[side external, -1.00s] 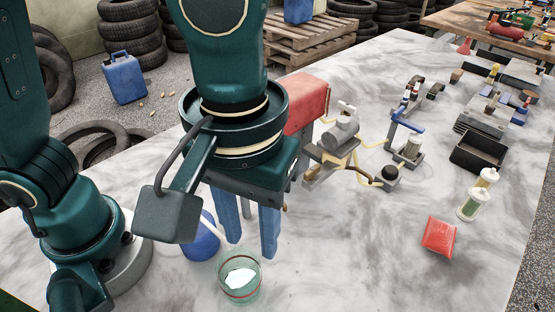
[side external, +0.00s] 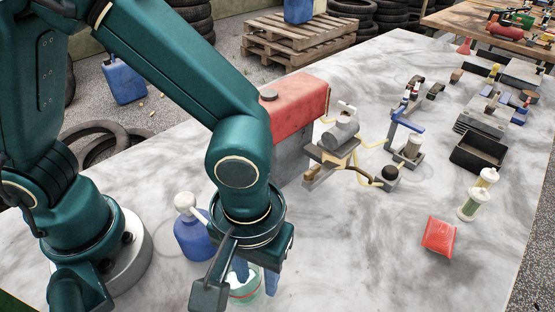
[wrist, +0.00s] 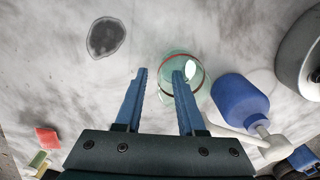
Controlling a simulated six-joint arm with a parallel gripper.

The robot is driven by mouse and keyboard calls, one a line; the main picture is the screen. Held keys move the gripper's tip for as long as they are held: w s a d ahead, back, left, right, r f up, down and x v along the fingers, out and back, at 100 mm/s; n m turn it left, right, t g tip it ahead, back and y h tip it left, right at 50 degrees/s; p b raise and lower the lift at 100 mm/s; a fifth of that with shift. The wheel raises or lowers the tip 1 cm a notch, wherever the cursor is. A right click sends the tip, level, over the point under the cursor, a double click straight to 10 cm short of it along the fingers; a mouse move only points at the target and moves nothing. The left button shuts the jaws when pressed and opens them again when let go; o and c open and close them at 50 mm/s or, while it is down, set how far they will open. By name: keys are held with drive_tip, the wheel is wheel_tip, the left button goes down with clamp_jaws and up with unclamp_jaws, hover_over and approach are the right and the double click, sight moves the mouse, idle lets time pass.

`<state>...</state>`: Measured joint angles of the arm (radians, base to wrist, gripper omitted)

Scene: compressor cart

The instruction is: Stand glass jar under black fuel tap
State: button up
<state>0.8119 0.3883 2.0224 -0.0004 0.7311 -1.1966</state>
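The glass jar (side external: 243,291) is clear, greenish and red-banded. It stands on the marble-patterned table at the front, partly hidden by my gripper (side external: 257,282). In the wrist view, the jar (wrist: 190,88) is seen from above. My gripper (wrist: 160,74) is open there, with its right blue finger overlapping the jar's left part and its left finger outside the jar. I cannot tell whether they touch. A red tank (side external: 298,98) stands on a grey base behind, with yellow hoses near it. A small black round part (side external: 391,172) lies right of it; I cannot tell whether it is the fuel tap.
A blue bottle with a white top (side external: 193,238) stands close left of the jar and also shows in the wrist view (wrist: 240,98). A red packet (side external: 439,236), clear filters (side external: 472,204) and a black tray (side external: 478,152) are at right. The table's middle front is clear.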

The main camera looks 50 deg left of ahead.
drive_tip(key=shift+f, duration=0.6)
clamp_jaws()
idle(1.1)
